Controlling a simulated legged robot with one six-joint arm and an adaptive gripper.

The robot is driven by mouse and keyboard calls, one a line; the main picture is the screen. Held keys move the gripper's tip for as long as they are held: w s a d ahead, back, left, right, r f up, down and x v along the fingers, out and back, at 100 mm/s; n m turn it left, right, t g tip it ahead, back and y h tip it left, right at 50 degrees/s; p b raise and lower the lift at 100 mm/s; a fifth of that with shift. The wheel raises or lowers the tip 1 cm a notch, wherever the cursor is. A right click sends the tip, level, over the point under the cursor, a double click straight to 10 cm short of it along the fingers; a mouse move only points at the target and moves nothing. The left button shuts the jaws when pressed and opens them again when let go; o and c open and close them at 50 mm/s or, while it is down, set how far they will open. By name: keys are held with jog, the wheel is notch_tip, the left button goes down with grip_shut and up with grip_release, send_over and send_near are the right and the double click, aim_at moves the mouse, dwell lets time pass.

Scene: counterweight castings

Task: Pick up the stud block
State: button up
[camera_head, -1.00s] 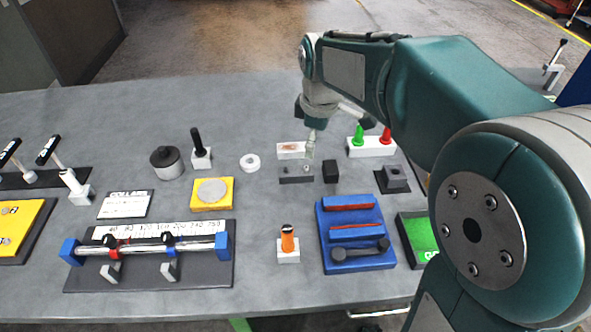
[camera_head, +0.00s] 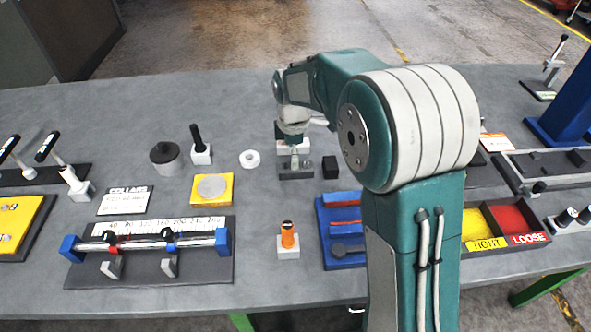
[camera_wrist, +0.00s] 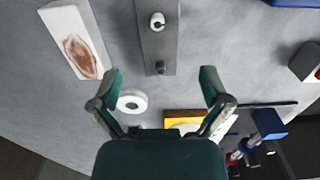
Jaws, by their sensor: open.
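The stud block, a dark grey bar (camera_head: 286,174), lies on the grey bench in the head view, partly hidden behind my gripper. My gripper (camera_wrist: 161,78) is open and empty, one finger on each side of the bar's line. The bar's near end lies just above the line between the fingertips in the picture. In the head view my gripper (camera_head: 295,160) is over the bar; contact cannot be told.
A white block with a brown patch (camera_wrist: 82,48) lies close left of the bar in the wrist view. A small black block (camera_head: 330,167) stands to the right. A white ring (camera_head: 250,159) and a yellow plate (camera_head: 212,200) lie left. A blue rack (camera_head: 330,262) is in front.

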jog(key=f, duration=0.5)
jog(key=shift+d, duration=0.4)
jog(key=shift+w, duration=0.1)
grip_shut()
